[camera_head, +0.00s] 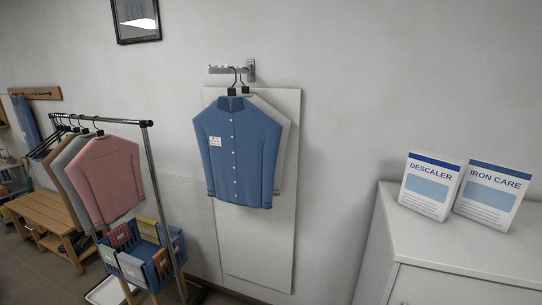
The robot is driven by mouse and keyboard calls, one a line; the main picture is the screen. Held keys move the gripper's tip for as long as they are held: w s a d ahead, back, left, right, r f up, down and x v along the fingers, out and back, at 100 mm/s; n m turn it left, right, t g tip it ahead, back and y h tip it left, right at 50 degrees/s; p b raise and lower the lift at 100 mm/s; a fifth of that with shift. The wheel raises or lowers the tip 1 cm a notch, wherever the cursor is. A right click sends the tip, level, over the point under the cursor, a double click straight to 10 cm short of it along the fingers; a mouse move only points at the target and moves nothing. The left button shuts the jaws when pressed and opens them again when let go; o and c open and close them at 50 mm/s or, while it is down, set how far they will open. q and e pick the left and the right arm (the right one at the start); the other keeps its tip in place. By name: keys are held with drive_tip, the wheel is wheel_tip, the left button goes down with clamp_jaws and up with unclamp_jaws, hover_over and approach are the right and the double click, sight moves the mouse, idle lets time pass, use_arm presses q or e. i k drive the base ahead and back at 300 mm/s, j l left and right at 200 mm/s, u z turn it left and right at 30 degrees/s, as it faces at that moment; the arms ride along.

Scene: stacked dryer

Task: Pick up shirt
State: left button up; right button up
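A blue button-up shirt (240,150) with a darker collar and a small white tag hangs on a black hanger from a metal wall bracket (232,69). A light grey or white garment (283,150) hangs close behind it, mostly hidden. A pink shirt (108,180) hangs at the front of a rack on the left, with grey (72,160) and brown garments behind it. Neither of my grippers is in the head view.
The black clothes rack (150,170) stands left of the blue shirt. A blue basket (165,258) with folded cloths is below it. A wooden bench (45,215) is at far left. A white cabinet (470,245) on the right holds two boxes, DESCALER (430,187) and IRON CARE (490,196).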

sight(106, 175)
drive_tip(key=u, duration=1.25)
